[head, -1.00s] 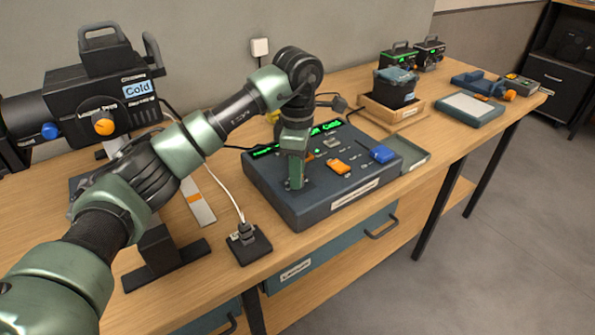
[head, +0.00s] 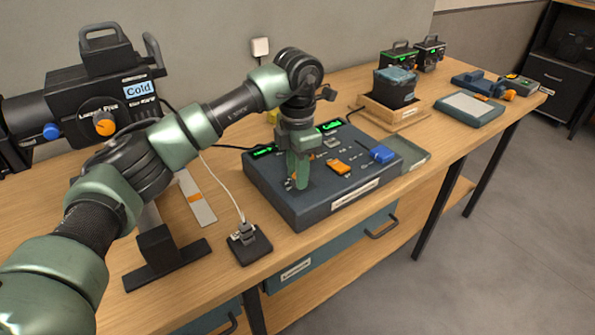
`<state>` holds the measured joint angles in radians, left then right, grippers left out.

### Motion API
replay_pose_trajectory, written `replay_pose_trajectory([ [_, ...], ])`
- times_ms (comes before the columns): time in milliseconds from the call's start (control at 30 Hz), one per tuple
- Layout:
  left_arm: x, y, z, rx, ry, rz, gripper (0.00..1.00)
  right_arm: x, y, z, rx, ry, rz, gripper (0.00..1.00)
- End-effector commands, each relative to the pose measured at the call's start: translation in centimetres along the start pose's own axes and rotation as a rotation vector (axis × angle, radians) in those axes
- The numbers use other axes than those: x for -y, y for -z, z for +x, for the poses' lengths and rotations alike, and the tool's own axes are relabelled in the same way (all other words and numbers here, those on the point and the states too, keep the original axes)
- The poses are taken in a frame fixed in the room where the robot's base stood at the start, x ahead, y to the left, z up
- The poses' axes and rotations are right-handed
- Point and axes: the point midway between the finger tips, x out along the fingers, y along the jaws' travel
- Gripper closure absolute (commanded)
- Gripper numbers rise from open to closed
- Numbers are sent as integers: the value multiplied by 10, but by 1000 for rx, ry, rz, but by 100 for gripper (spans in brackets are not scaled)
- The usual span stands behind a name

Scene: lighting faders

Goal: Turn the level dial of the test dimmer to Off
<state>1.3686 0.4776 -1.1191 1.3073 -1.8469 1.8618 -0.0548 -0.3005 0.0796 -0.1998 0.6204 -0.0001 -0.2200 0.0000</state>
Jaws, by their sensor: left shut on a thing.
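My left gripper (head: 299,182) points straight down at the left part of a dark sloped console (head: 328,204) on the bench. Its green fingers are shut on a small control on the console's top, which I take to be the level dial. The fingers hide most of it, and I cannot read its pointer or marks. A bit of orange shows beside the fingertips. The console also bears lit green displays (head: 330,127), an orange fader cap (head: 339,166) and a blue cap (head: 382,154). My right gripper is not in view.
A black lamp (head: 83,103) with an orange knob (head: 105,127) stands at left, behind my arm. A black plug block (head: 249,245) sits in front of the console. A wooden tray (head: 398,124) holding a black box, and two black boxes (head: 398,59), stand further back right.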

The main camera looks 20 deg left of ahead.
Motion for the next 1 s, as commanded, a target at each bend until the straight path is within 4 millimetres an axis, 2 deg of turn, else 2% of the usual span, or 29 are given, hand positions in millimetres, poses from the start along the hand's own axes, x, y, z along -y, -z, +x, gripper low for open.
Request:
replay_pose_trajectory([
  [1000, -1, -1, -2, 6, -1, -965, 100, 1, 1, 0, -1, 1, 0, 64],
])
